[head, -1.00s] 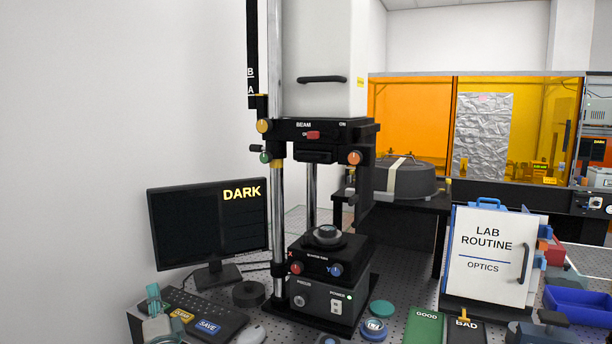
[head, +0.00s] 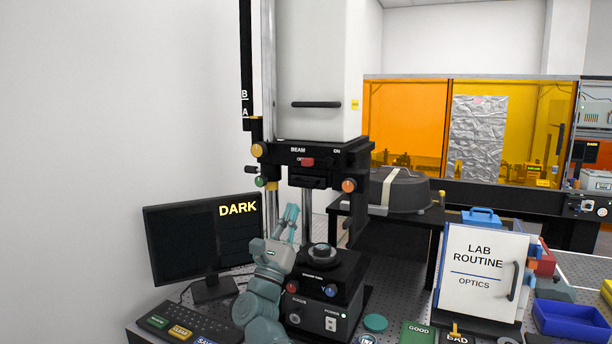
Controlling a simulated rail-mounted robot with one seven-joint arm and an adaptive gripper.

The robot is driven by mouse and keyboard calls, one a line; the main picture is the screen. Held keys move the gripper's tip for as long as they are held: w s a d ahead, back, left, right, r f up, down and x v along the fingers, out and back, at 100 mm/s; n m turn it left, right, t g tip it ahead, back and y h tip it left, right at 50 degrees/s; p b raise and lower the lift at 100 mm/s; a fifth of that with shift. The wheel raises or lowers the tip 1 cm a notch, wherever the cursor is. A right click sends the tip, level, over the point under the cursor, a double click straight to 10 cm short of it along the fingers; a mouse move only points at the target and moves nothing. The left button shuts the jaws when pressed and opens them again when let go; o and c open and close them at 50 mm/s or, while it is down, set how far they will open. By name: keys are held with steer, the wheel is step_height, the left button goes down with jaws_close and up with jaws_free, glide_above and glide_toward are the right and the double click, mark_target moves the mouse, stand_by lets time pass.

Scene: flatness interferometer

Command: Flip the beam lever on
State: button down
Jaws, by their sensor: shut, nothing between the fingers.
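The beam lever (head: 308,162) is a small red handle on the black panel (head: 330,152) of the tall interferometer column. It sits at the left, beside the partly hidden OFF label and away from the ON label at the right. My gripper (head: 291,211) is shut and empty, pointing up below and slightly left of the lever, clearly apart from it in the picture. My arm hides part of the lower instrument.
A monitor (head: 203,242) reading DARK stands at the left. Orange and green knobs flank the panel. The lower unit (head: 325,300) with a round stage stands right of my arm.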

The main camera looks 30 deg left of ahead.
stand_by(0.3)
steer(key=p, duration=0.5)
glide_toward(318, 162)
steer(key=w+a+r, duration=0.2)
steer(key=w+r, duration=0.1)
steer(key=shift+w+a+r, duration=0.1)
steer(key=shift+w+r, duration=0.15)
steer(key=shift+r, duration=0.05)
